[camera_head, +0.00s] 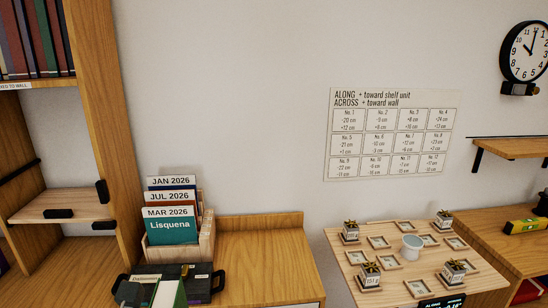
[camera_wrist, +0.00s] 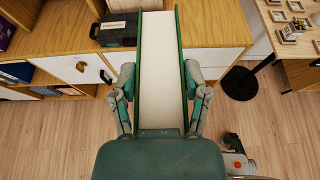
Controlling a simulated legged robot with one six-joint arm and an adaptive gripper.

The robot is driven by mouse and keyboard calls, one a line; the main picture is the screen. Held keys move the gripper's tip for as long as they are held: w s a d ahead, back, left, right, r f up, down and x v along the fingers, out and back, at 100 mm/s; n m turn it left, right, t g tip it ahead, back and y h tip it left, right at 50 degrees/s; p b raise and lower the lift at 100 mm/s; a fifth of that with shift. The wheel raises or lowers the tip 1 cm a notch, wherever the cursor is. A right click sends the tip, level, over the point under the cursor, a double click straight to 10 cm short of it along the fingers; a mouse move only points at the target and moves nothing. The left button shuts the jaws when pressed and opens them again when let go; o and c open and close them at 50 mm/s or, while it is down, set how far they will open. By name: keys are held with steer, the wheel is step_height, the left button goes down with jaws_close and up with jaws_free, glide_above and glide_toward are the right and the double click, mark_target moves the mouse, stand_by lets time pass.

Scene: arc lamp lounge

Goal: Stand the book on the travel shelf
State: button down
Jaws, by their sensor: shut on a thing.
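The book (camera_wrist: 161,75) has green covers and white page edges. It stands on edge between the two fingers of my gripper (camera_wrist: 160,72), which is shut on it from both sides in the wrist view. The book (camera_head: 170,293) also shows at the bottom edge of the head view, in front of the cabinet, with its lower part cut off. A wooden shelf unit (camera_head: 98,120) stands at the left, with upright books on its upper board and a lower board (camera_head: 65,203) with black blocks. I cannot read which board is the travel shelf.
A dark labelled box (camera_wrist: 114,30) lies close to the book's left.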

steer(key=shift+s+d+r, duration=0.1)
steer(key=shift+s+d, duration=0.1)
steer(key=shift+s, duration=0.05)
steer(key=shift+w+d, duration=0.25)
steer(key=shift+w, duration=0.15)
steer(key=shift+w+d+f+m, duration=0.1)
steer(key=shift+w+f+m, duration=0.05)
steer(key=shift+w, duration=0.25)
steer(key=shift+w+d+f+m, duration=0.1)
steer(key=shift+w+f+m, duration=0.05)
steer(key=shift+w, duration=0.2)
steer(key=w+d+f+m+h, duration=0.1)
steer(key=w+d+f+h, duration=0.15)
steer(key=w+d, duration=0.45)
steer(key=w+d+f+m+h, duration=0.1)
steer(key=w+d+f, duration=0.3)
steer(key=w+d, duration=0.3)
steer(key=w+d+f+m+h, duration=0.1)
steer(key=w+d+f, duration=0.2)
steer(key=d, duration=0.6)
steer(key=w+d+f+m+h, duration=0.1)
steer(key=w+d+f, duration=0.2)
steer(key=d+f, duration=0.5)
steer(key=shift+w+d+f, duration=0.2)
steer(key=shift+d, duration=0.3)
steer(key=shift+a, duration=0.15)
